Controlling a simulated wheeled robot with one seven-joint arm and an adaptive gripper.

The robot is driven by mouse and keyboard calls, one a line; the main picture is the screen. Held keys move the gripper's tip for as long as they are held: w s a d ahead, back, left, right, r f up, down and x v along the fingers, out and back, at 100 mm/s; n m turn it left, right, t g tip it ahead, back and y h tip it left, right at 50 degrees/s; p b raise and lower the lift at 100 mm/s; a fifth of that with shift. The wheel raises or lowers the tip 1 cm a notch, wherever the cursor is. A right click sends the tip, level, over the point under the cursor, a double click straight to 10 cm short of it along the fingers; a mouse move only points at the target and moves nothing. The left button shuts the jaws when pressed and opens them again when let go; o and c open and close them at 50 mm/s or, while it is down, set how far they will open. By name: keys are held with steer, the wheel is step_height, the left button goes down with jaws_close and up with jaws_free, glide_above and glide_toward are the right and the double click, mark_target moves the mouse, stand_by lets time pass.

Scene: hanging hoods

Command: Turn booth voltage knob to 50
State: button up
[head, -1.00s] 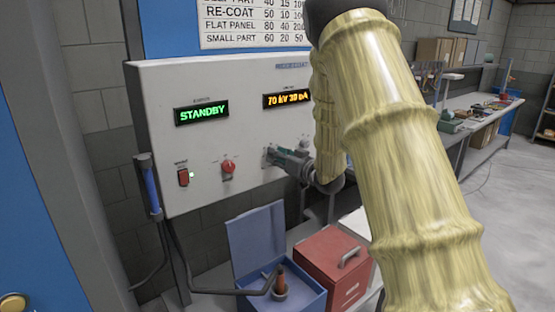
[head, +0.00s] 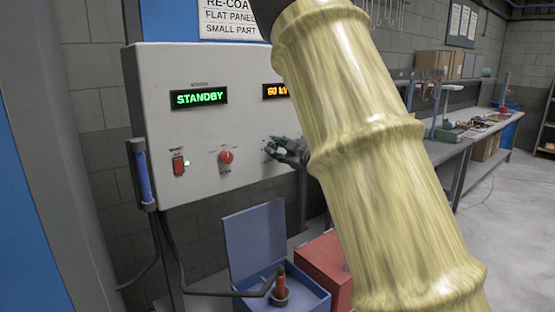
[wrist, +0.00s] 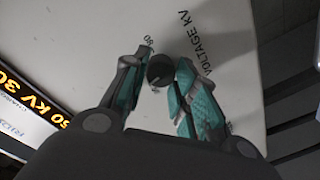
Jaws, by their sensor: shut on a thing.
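The dark round voltage knob (wrist: 160,72) sits on the white panel below the printed words VOLTAGE KV in the wrist view. My gripper (wrist: 164,62) is shut on it, with one green-padded finger on each side. In the head view my gripper (head: 271,149) is at the panel's right part and hides the knob. Scale numbers around the knob are partly hidden by the fingers.
A blue open box (head: 255,235) and a red case (head: 325,262) stand below. A workbench (head: 465,150) runs along the right.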

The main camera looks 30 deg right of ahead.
steer(key=n+b, duration=0.7)
steer(key=b, duration=0.1)
steer(key=shift+f+h, duration=0.15)
steer(key=shift+h, duration=0.15)
steer(key=shift+n, duration=0.4)
steer(key=o, duration=1)
steer(key=shift+a, duration=0.1)
steer(key=shift+o, duration=0.2)
steer(key=shift+s, duration=0.1)
steer(key=s, duration=1.2)
steer(key=shift+d+r, duration=0.4)
steer(key=shift+d, duration=0.05)
steer(key=shift+w, duration=0.15)
